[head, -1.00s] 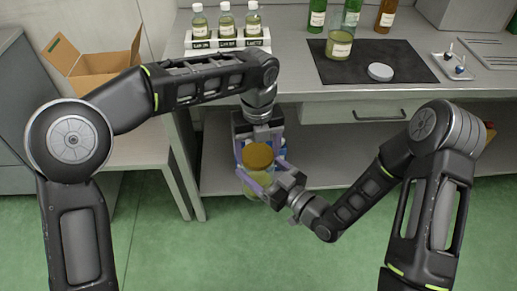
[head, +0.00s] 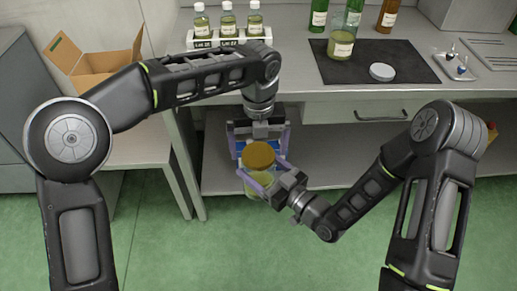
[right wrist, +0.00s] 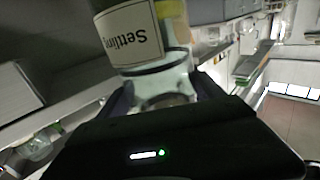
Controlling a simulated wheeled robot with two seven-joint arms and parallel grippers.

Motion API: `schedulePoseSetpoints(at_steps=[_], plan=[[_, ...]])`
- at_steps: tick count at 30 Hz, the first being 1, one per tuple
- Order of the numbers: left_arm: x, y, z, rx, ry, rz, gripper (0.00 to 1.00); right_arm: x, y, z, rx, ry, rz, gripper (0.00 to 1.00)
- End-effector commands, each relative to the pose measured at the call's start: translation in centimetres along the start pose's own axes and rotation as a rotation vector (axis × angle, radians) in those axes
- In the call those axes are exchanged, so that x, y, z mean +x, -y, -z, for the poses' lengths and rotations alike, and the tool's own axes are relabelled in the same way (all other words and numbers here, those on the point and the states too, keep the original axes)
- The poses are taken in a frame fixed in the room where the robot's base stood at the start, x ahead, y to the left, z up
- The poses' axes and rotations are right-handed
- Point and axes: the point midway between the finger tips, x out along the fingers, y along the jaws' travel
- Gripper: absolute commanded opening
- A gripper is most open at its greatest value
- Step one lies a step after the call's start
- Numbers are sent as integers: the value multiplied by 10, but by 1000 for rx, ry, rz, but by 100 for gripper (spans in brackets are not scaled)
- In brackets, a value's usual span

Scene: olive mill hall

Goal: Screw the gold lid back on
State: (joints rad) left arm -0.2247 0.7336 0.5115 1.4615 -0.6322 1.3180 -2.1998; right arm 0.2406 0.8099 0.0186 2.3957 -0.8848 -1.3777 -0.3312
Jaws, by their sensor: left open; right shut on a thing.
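A glass jar (head: 257,187) of yellowish liquid stands upright in the air in front of the bench. The gold lid (head: 258,155) sits on top of its mouth; I cannot tell how tightly. My right gripper (head: 265,178) is shut on the jar's body from the lower right. In the right wrist view the jar (right wrist: 176,30) shows a white label reading "Settling" between the fingers. My left gripper (head: 258,146) points down just behind the lid, its fingers spread wide to either side and apart from it.
On the bench are a rack (head: 230,41) of small labelled bottles, a dark mat (head: 405,65) with a jar (head: 341,43) and white round disc (head: 382,72), and a small tray (head: 456,66). An open cardboard box (head: 95,62) stands left. The bench's front edge lies behind my grippers.

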Motion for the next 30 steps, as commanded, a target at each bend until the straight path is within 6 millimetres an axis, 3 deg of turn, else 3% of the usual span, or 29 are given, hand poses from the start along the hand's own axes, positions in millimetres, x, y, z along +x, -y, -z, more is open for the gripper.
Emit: schedulePoseSetpoints(at_steps=[7,19,30], plan=[[-43,1,-1,-1,4,3,100,0,0,2,-1,-4,1,0],[-62,0,0,0,1,-1,100,0,0,2,-1,-4,1,0],[-64,0,0,-1,1,1,100,0,0,2,-1,-4,1,0]])
